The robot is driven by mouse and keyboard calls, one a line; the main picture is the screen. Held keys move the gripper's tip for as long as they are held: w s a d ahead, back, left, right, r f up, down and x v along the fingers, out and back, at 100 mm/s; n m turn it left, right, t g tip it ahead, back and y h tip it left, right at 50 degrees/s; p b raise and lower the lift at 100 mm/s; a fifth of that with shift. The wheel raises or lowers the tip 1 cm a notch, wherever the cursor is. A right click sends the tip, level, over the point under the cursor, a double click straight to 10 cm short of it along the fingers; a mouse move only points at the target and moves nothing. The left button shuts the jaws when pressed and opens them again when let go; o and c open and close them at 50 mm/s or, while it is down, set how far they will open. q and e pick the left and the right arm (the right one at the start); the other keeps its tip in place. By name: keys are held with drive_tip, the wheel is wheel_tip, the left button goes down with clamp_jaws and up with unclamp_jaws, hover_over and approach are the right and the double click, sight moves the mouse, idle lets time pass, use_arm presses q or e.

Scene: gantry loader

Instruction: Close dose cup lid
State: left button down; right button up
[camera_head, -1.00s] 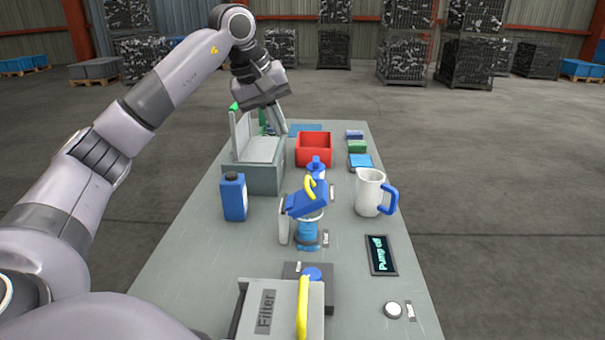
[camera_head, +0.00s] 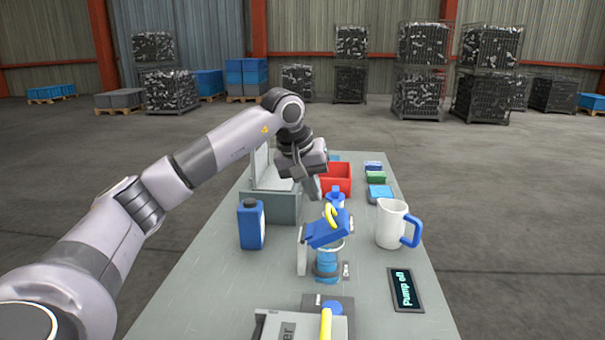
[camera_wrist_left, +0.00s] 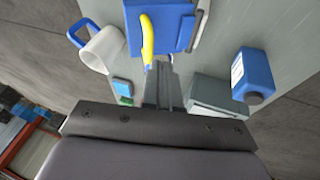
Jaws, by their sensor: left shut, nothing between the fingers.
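The dose cup (camera_head: 327,266) is a blue, see-through cup on the table, beside a grey upright post. Its blue lid (camera_head: 324,234), with a yellow handle (camera_head: 331,214), stands tilted up above the cup, not flat on its rim. My left gripper (camera_head: 315,190) is shut and empty, just behind and above the lid. In the left wrist view the shut fingers (camera_wrist_left: 162,85) point at the lid (camera_wrist_left: 176,30) and its yellow handle (camera_wrist_left: 148,42); whether they touch is unclear. The lid hides most of the cup there. My right gripper is out of view.
A blue bottle (camera_head: 251,226) stands left of the cup and a white jug (camera_head: 391,225) right of it. A grey box (camera_head: 283,208) and a red bin (camera_head: 337,180) are behind. A "Pump off" display (camera_head: 405,290) lies front right.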

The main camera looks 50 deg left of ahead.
use_arm(q)
drive_tip(key=shift+w+d+f, duration=0.45)
drive_tip(key=shift+d+f, duration=0.15)
drive_tip(key=shift+f, duration=0.15)
